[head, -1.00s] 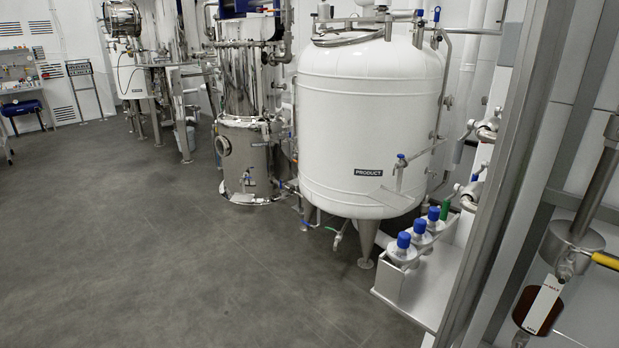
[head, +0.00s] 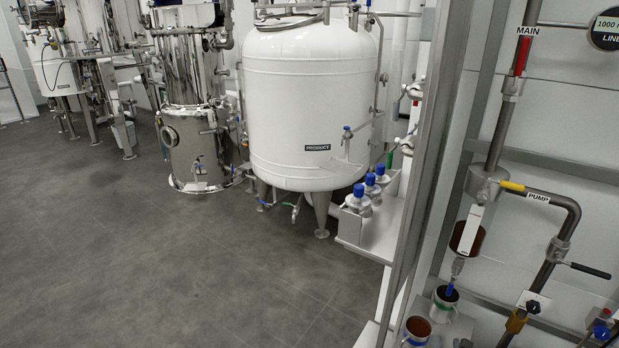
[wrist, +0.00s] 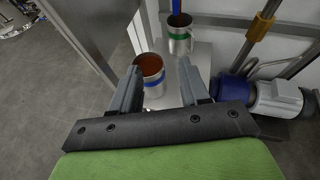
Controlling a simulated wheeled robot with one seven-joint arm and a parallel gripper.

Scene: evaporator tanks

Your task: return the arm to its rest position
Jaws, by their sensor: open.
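My gripper (wrist: 162,88) shows in the wrist view with its two grey fingers apart and nothing between them. Beyond the left finger is a metal cup with a blue band and brown contents (wrist: 149,68). A second cup with a green band (wrist: 179,38) stands farther back with a blue-handled tool in it. Both cups rest on a small metal shelf (wrist: 201,62). In the head view the green-banded cup (head: 443,306) and the blue-banded cup (head: 417,330) stand at the lower right. My arm and gripper are not visible in the head view.
A vertical metal post (head: 425,170) stands left of the cups. Pipework with a yellow-handled valve (head: 511,187) and a PUMP label rises at right. A white PRODUCT tank (head: 310,110) stands behind. A motor (wrist: 277,98) lies right of my gripper. The grey floor (head: 150,270) at left is clear.

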